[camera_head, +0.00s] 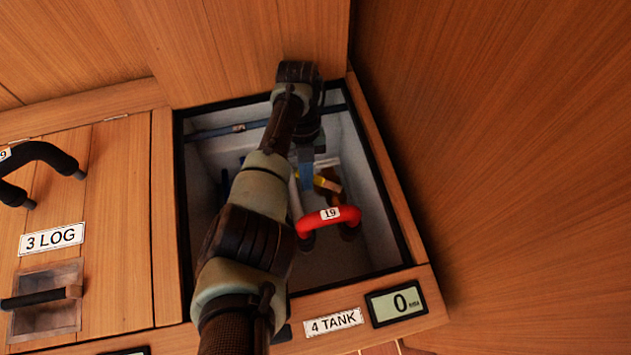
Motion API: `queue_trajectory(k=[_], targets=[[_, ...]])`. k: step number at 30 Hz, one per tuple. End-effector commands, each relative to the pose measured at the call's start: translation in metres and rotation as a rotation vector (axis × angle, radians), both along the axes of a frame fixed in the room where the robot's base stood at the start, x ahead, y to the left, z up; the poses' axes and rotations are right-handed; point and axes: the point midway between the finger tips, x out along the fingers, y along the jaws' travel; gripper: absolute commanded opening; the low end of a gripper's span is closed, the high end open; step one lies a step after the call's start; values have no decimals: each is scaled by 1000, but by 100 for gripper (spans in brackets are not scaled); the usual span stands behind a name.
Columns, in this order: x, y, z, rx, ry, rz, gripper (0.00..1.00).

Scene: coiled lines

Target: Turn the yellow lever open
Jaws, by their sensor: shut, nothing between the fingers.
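The yellow lever (328,184) is inside the open compartment labelled 4 TANK, and only a short part of it shows. My gripper (306,178) reaches down into the compartment, and its blue fingers are shut with nothing between them. The fingertips are right beside the lever's left part and overlap it in this view. I cannot tell whether they touch it. My arm hides the left part of the compartment and some of what surrounds the lever.
A red handle (322,219) marked 19 stands just in front of the lever. The compartment's dark rim (366,157) surrounds my arm. A 4 TANK label (333,323) and a display (395,303) reading 0 sit on the front edge. A wooden wall rises at right.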

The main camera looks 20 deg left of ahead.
Motion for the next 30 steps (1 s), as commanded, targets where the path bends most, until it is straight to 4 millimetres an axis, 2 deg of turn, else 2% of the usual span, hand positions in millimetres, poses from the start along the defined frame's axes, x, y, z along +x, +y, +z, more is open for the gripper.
queue_trajectory(k=[12,30], targets=[[11,2,1,4,-9,0,0],[6,1,3,2,-3,1,0]])
